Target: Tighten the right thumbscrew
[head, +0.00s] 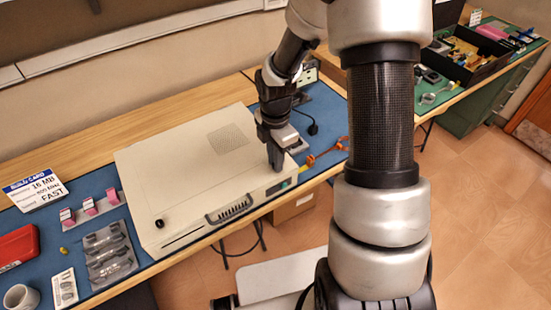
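A beige computer case (185,165) lies flat on the blue mat, with a vented patch on top and a dark handle-like grille (229,208) along its near side. A small round black thumbscrew (159,223) shows on top near its left front corner. My gripper (275,163) points down at the right end of the case, touching or just above its top near the right front corner. The right thumbscrew is not visible; my gripper covers that corner. I cannot tell whether the fingers are open or shut, or whether they hold anything.
Left of the case are a sign card (37,190), pink-based parts (89,206), a grey blister tray (108,255), a red box (18,246) and a mug (20,297). A black cable and orange-red tool (327,152) lie right of it. A green table (485,95) stands farther right.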

